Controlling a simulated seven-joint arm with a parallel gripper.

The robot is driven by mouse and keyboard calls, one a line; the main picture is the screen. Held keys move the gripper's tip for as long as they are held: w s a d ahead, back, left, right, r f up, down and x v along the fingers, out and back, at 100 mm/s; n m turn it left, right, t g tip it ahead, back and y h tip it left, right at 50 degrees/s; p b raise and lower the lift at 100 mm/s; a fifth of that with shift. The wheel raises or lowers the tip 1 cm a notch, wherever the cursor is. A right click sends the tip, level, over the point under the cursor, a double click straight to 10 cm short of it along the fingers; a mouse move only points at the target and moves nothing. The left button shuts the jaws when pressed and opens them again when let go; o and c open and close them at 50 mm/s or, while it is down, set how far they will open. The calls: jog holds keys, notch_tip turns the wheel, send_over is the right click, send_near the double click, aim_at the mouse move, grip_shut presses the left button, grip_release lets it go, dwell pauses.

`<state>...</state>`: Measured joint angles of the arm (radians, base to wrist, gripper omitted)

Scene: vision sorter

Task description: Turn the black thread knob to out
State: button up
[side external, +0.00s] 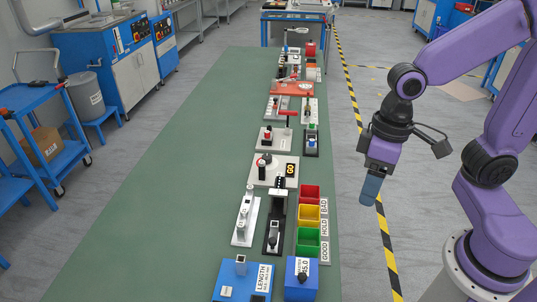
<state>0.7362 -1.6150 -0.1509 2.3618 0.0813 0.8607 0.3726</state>
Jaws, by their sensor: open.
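A small black knob (302,277) sits on a blue block (303,290) at the near right end of the green table. My gripper (370,190) hangs in the air to the right of the table, pointing down. It is well apart from the knob, farther from the camera and to its right. It is open with nothing visible in it; its fingers overlap from this side.
Red, yellow and green bins (309,240) labelled BAD, HOLD and GOOD stand just behind the blue block. A blue LENGTH fixture (243,281) is left of it. Several fixtures line the table's right edge behind. The left side of the green table (150,220) is clear.

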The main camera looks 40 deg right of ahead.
jog(key=w+a+m+y, duration=0.1)
jog(key=w+a+m, duration=0.2)
jog(key=w+m, duration=0.65)
jog(key=m+t, duration=0.4)
jog(key=m, duration=2.1)
send_over(267, 156)
jog(key=s+d, duration=0.4)
jog(key=s, duration=0.2)
notch_tip(267, 156, down, 6)
jog(key=shift+y, duration=0.3)
jog(key=x, duration=1.7)
jog(key=shift+s+a+f, duration=0.1)
jog(key=shift+s+f, duration=0.05)
jog(key=shift+s, duration=0.1)
jog(key=c, duration=1.1)
